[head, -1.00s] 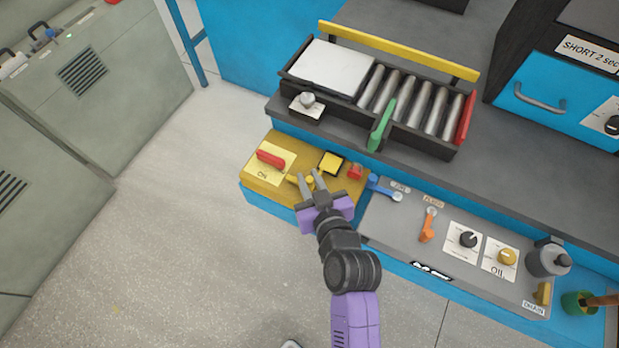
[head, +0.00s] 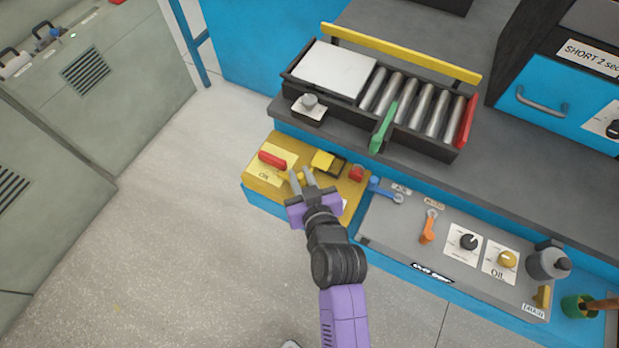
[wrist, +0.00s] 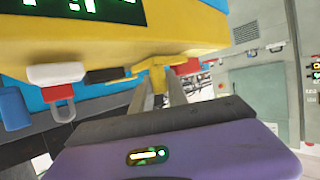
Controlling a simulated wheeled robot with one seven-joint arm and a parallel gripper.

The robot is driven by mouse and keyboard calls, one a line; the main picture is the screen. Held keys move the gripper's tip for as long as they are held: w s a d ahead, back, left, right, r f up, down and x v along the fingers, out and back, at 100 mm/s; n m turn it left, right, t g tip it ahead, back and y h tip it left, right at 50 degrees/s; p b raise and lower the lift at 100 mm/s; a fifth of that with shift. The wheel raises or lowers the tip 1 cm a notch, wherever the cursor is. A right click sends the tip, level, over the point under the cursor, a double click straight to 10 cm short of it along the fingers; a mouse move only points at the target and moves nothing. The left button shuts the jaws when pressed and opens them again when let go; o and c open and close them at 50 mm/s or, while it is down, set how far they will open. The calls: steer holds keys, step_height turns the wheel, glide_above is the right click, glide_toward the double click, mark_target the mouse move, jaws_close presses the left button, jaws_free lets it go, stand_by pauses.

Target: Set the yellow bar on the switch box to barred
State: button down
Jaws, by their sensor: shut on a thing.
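The switch box (head: 255,187) is yellow on top with a blue side, at the left end of the bench in the head view. A red handle (head: 272,160) lies on a pale labelled plate on its top. My gripper (head: 301,175) is over the box's front edge, its fingers pointing at the box. In the wrist view my gripper (wrist: 160,92) is shut on the yellow bar (wrist: 157,74), a T-shaped piece against the box's yellow face. In the head view the fingers hide much of the bar, and I cannot read its setting.
A yellow square cover (head: 323,160) and a red button (head: 357,173) sit close right of my fingers. A blue lever (head: 385,191) and an orange lever (head: 428,227) are on the grey panel. A roller tray (head: 375,95) stands behind. The floor at left is clear.

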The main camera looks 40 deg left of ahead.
steer(key=c, duration=1.3)
jaws_free()
steer(key=v, duration=0.7)
steer(key=shift+s+d+r+b, duration=0.15)
steer(key=shift+s+d+b, duration=0.1)
steer(key=shift+d+b, duration=0.1)
